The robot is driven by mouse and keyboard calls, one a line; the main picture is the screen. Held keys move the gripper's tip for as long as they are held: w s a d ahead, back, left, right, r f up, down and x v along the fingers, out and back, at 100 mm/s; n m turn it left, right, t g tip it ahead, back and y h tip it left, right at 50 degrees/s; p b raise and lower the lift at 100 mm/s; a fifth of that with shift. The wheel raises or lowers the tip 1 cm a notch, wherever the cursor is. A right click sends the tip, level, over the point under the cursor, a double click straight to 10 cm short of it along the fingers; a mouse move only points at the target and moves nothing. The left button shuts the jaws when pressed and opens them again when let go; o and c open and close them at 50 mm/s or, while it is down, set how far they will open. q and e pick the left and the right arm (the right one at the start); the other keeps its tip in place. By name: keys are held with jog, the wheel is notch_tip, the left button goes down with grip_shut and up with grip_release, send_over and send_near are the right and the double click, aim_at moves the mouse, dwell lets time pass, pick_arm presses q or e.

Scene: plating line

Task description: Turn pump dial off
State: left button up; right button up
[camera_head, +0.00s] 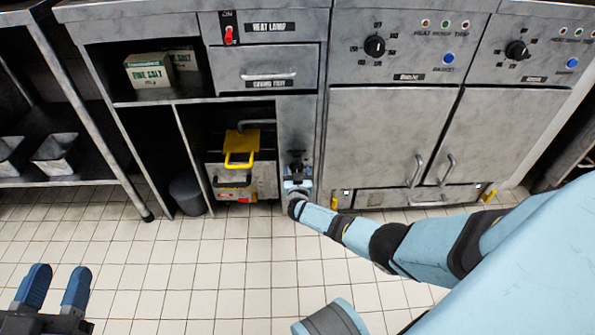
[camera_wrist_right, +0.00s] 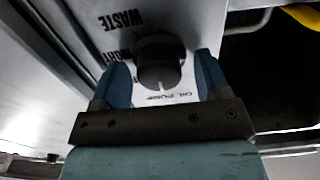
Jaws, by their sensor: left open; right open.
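The pump dial (camera_wrist_right: 158,62) is a dark round knob on a metal panel in the right wrist view. A small light mark shows on its lower edge, beside the printed words OIL PUMP. The word WASTE and a partly hidden label are printed to its upper left. My right gripper (camera_wrist_right: 162,72) is open, one blue finger on each side of the dial; I cannot tell whether they touch it. In the head view my right gripper (camera_head: 297,174) is at the narrow panel and largely covers the dial. My left gripper (camera_head: 54,288) is open and empty above the tiled floor.
A yellow handle (camera_head: 240,147) sits in the open bay left of the panel. Fryer doors (camera_head: 385,135) with handles are to the right. A dark bin (camera_head: 187,195) stands on the floor at left. The tiled floor in front is clear.

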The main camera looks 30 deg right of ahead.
jog(key=shift+c, duration=1.3)
jog(key=c, duration=0.6)
jog(key=shift+c, duration=0.2)
